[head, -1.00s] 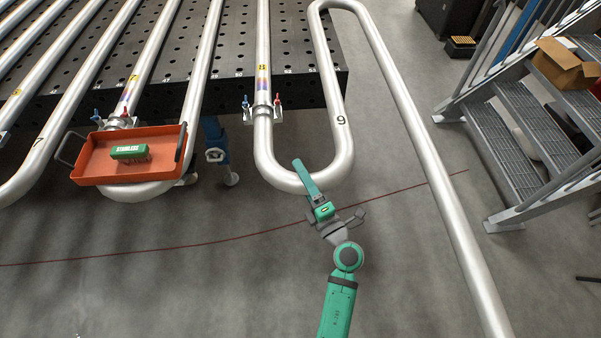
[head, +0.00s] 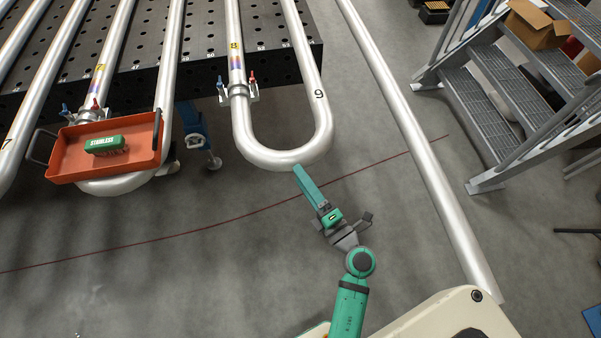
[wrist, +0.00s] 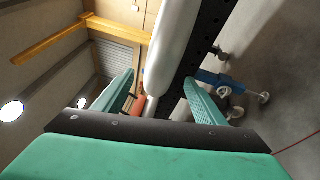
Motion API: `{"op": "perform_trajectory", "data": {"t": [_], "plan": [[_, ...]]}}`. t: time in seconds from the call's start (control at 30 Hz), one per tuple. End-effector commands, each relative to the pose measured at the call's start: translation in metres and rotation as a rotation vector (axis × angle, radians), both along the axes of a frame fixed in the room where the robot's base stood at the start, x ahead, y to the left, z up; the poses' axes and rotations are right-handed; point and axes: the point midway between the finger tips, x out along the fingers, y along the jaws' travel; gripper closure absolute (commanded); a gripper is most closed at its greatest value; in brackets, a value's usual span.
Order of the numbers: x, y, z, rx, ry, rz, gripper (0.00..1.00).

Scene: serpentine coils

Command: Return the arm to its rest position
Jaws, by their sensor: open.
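My green arm reaches up from the bottom of the head view, with my gripper (head: 300,170) at its end, just below the U-bend of the silver coil pipe marked 9 (head: 318,110). In the wrist view my gripper (wrist: 160,90) shows two green fingers spread wide apart with nothing held between them. A silver pipe (wrist: 172,45) runs behind the gap between the fingers. In the head view I cannot tell exactly how far the fingertips are from the pipe.
An orange tray (head: 60,165) holding a green block-like brush labelled STAINLESS (head: 105,145) rests on a coil bend at left. A long pipe (head: 430,165) and metal stairs (head: 500,110) stand at right. Open grey floor (head: 200,280) lies below the coils.

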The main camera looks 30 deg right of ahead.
Motion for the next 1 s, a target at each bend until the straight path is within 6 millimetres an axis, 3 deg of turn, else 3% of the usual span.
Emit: {"op": "perform_trajectory", "data": {"t": [0.3, 0.47, 0.7, 1.0], "plan": [[-0.001, 0.002, 0.000, 0.006, -0.001, 0.002, 0.35], [-0.014, 0.028, 0.003, 0.097, -0.023, 0.027, 0.35], [-0.062, 0.091, 0.017, 0.445, -0.062, 0.073, 0.35], [-0.130, 0.140, 0.019, 0.951, 0.013, 0.053, 0.35]]}}
